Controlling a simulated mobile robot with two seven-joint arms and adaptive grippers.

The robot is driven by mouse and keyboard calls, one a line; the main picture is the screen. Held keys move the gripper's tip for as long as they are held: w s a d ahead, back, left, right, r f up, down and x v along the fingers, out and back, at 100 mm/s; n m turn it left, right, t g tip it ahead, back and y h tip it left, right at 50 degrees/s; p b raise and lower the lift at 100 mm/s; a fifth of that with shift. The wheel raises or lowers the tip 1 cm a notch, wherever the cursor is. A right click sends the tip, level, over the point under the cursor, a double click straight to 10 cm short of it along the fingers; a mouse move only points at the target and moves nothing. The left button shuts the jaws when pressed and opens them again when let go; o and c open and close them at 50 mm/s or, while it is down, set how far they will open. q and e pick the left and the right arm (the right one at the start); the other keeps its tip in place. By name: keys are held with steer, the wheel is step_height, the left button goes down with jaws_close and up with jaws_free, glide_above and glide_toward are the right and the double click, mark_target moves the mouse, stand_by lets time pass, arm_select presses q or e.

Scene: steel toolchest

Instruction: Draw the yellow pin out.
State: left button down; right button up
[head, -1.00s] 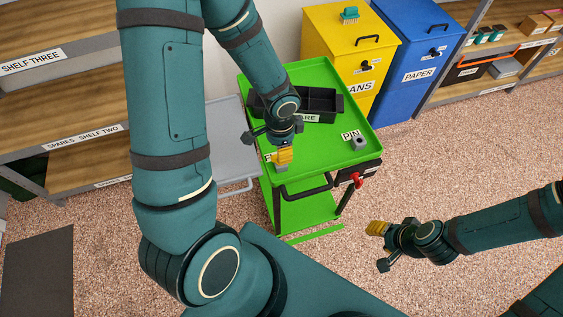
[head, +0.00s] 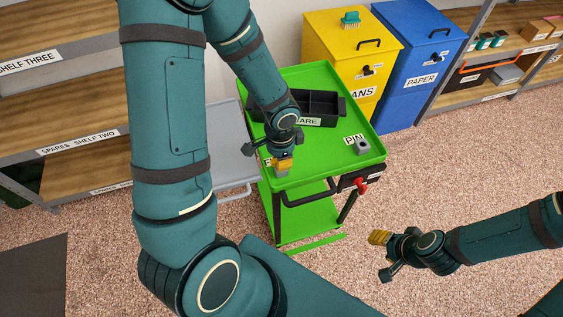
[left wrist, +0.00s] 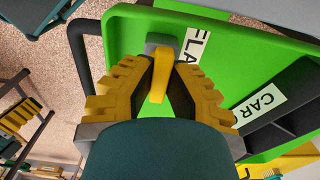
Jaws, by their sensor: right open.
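The yellow pin (left wrist: 159,78) shows between the two yellow fingers of my left gripper (left wrist: 164,66) in the left wrist view. Its far end is at a grey block (left wrist: 160,42) on the green cart top. In the head view my left gripper (head: 282,163) points down over that block (head: 281,172) at the cart's near left corner, and its fingers hide the pin. The fingertips are close on both sides of the pin; I cannot tell whether they touch it. My right gripper (head: 380,247) is open and empty, over the floor right of the cart.
A second grey block (head: 362,147) with a dark hole stands by the PIN label. A black divided tray (head: 322,105) lies at the back of the green cart (head: 325,165). The yellow bin (head: 335,35) and blue bin (head: 405,60) stand behind.

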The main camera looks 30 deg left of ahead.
arm_select(q)
steer(key=shift+r+p, duration=0.55)
steer(key=shift+r, duration=0.15)
arm_select(e)
steer(key=shift+r, duration=0.5)
arm_select(q)
steer(key=shift+r+p, duration=1.55)
steer(key=shift+r, duration=0.4)
arm_select(e)
steer(key=shift+r, duration=1.55)
